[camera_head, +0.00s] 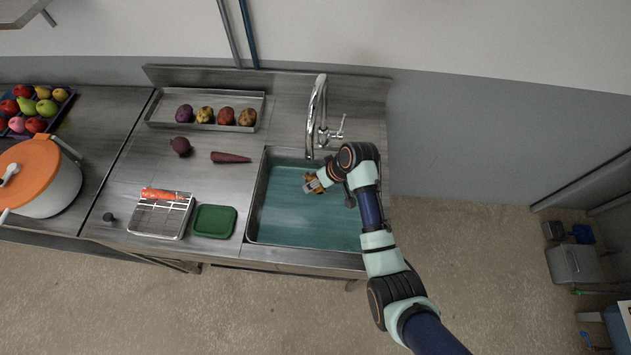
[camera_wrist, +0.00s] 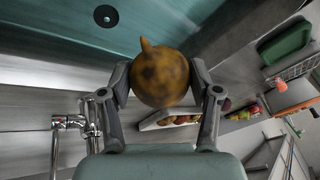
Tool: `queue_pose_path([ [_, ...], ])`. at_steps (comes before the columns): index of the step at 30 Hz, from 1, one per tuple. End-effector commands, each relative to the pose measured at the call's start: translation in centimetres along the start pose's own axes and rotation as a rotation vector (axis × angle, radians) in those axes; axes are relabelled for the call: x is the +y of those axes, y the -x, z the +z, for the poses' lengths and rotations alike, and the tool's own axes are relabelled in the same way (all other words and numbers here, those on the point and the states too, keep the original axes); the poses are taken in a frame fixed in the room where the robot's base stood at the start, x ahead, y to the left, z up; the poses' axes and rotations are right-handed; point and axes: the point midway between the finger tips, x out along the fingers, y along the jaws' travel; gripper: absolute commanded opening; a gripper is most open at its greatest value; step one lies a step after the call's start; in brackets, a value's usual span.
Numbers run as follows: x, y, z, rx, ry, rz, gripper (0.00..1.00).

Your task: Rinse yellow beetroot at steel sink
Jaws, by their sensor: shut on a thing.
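My gripper (camera_head: 316,183) reaches over the steel sink (camera_head: 254,206) near its back right. It is shut on the yellow beetroot (camera_wrist: 160,76), a round brownish-yellow root with dark patches and a short stub. In the head view only a bit of the beetroot shows beside the fingers. The sink has a teal bottom, and a round drain (camera_wrist: 106,16) shows in the wrist view. The chrome faucet (camera_head: 318,100) arches above the sink's back edge, with its spout behind my gripper. I cannot tell whether water is running.
A steel tray (camera_head: 152,122) at the back holds several roots. A dark beetroot (camera_head: 181,146) and a purple carrot (camera_head: 230,157) lie on the counter. An orange-lidded pot (camera_head: 50,190) is farther left.

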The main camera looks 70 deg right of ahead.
Motion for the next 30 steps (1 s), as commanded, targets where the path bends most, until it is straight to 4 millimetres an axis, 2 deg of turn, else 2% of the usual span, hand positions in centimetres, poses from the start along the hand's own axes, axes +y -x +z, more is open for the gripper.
queue_pose_path([
  [1, 0.2, -0.8, 0.3, 0.0, 0.0, 0.0, 0.25],
  [30, 2.9, -10.8, 4.5, 0.0, 0.001, 0.0, 0.24],
])
